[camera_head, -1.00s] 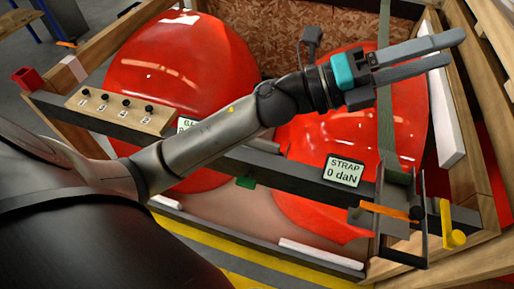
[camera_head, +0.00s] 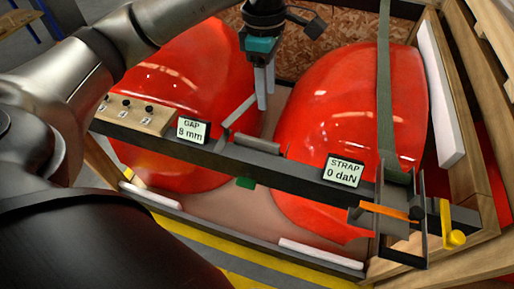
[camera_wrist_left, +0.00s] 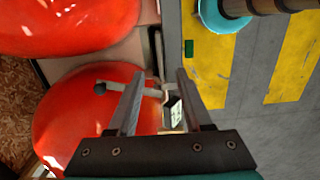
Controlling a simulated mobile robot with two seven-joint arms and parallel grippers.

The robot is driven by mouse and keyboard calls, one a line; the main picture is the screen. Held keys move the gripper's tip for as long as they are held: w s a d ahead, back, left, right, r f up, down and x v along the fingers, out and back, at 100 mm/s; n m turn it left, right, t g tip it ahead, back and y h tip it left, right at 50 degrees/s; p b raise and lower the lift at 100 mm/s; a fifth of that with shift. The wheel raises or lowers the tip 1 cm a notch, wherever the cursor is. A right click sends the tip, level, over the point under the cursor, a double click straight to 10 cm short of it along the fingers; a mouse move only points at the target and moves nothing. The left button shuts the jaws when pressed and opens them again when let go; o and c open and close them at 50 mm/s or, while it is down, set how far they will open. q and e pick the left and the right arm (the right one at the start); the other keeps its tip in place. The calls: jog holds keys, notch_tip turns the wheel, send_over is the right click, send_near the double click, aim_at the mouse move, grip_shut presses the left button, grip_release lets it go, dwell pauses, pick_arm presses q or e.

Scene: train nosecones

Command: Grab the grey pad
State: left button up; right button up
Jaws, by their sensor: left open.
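My left gripper (camera_head: 266,100) hangs fingers-down between the two red nosecones, open and empty. In the left wrist view its fingers (camera_wrist_left: 161,72) point over the dark beam. A pale grey bar (camera_wrist_left: 150,91) crosses below them, with a small dark grey rounded end piece (camera_wrist_left: 100,88) left of the fingers. In the head view a grey bar (camera_head: 238,111) slants up from the beam towards the fingers; its far end is hidden. A flat grey block (camera_head: 256,144) sits on the beam. I cannot tell which grey piece is the pad. My right gripper is not in view.
The left nosecone (camera_head: 185,90) and right nosecone (camera_head: 345,110) flank the narrow gap. The beam (camera_head: 285,175) crosses in front, carrying a gap display (camera_head: 193,130) reading 8 mm and a strap display (camera_head: 343,170) reading 0 daN. A strap (camera_head: 385,90) runs over the right nosecone.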

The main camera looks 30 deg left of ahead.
pick_arm(q)
jog(key=a, duration=0.2)
send_over(257, 139)
jog(key=shift+y, duration=0.3)
jog(key=f, duration=0.9)
jog(key=shift+d+f+b, duration=0.15)
jog(key=shift+d+b, duration=0.15)
jog(key=f, duration=0.5)
jog(key=shift+a+f, duration=0.3)
grip_shut()
